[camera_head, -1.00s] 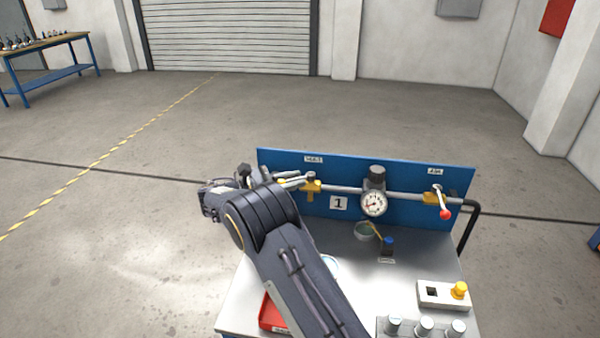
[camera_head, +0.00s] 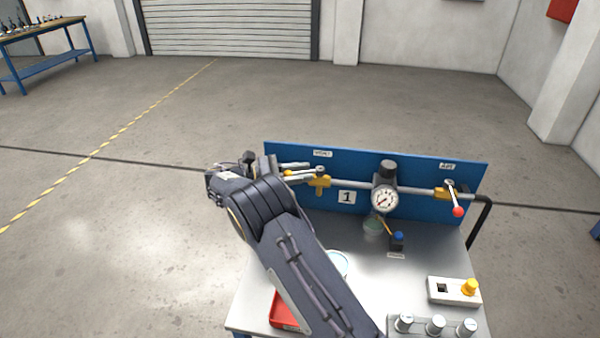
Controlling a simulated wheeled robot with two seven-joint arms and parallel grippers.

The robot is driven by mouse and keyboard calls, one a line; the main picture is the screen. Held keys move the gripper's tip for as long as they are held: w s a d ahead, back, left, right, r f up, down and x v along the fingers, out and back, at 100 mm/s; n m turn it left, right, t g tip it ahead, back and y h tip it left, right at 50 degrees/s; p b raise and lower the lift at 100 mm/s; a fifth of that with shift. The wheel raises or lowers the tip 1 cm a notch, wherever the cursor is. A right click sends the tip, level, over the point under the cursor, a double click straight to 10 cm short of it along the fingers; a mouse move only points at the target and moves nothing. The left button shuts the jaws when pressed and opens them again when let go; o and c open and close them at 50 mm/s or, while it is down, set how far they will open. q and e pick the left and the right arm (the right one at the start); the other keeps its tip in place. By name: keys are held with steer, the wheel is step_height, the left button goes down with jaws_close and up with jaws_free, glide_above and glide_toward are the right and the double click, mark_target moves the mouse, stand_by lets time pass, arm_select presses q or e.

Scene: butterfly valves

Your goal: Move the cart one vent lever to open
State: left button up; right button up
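Cart one is a grey-topped cart with a blue back panel (camera_head: 420,212) marked "1". The vent valve (camera_head: 319,184) is a yellow body on the pipe under a small label (camera_head: 322,154) at the panel's left. My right gripper (camera_head: 297,170) is just left of this valve, with its fingers pointing right at pipe height. A small yellow piece (camera_head: 288,173) shows by the fingers. The vent lever is not clearly visible; my gripper covers that spot. I cannot tell whether the fingers touch or grip it. My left gripper is not in view.
A gauge (camera_head: 384,199) sits mid-pipe. Right of it is the air valve lever with a red ball (camera_head: 458,212).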

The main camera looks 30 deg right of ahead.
steer(key=shift+o, duration=0.3)
steer(key=shift+a, duration=0.1)
steer(key=shift+w+a, duration=0.2)
steer(key=shift+a, duration=0.1)
steer(key=b+v, duration=0.1)
steer(key=v, duration=0.6)
steer(key=shift+s+r, duration=0.1)
